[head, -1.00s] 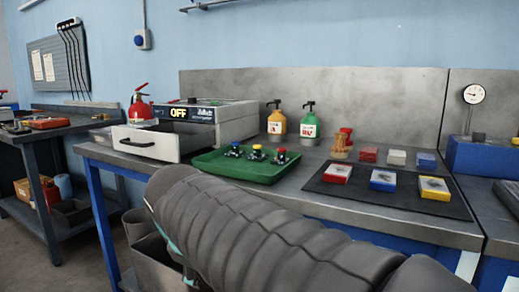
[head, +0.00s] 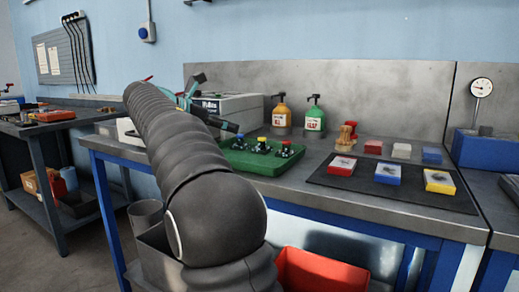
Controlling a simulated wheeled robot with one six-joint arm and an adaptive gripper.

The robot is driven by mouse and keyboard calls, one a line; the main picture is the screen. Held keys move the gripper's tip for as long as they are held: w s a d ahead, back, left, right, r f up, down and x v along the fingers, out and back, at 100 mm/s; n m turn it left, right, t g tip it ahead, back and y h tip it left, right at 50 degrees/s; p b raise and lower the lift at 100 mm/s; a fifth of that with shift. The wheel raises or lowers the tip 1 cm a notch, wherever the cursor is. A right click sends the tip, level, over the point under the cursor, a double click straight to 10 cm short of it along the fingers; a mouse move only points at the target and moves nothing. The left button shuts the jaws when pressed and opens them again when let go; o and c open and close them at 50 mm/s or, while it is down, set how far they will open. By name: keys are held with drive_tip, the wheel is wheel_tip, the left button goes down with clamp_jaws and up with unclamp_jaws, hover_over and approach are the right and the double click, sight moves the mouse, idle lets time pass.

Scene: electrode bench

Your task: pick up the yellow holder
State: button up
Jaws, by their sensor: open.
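A small dark holder with a yellow top (head: 262,145) stands in the green tray (head: 262,167) on the bench. It is between a blue-topped holder (head: 239,142) on its left and a red-topped holder (head: 286,150) on its right. My gripper (head: 214,102) is open, with its dark fingers spread, above and to the left of the tray. It is apart from the yellow-topped holder, and no object shows between its fingers. My arm hides the left part of the tray.
A white-fronted device (head: 232,105) stands behind my gripper, partly hidden. Two pump bottles, orange (head: 281,116) and green (head: 313,119), stand behind the tray. Red, blue and yellow boxes lie on a dark mat (head: 400,191) at right. A red bin (head: 320,270) is below the bench.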

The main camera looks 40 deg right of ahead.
sight(259, 140)
drive_tip(key=b+x, duration=0.1)
drive_tip(key=x, duration=0.7)
drive_tip(key=shift+f+b+x, duration=0.2)
drive_tip(key=shift+x, duration=1.15)
drive_tip(key=shift+f+b+x, duration=0.15)
drive_tip(key=shift+f+x, duration=0.1)
drive_tip(key=shift+x, duration=1.1)
drive_tip(key=shift+a, duration=0.2)
clamp_jaws()
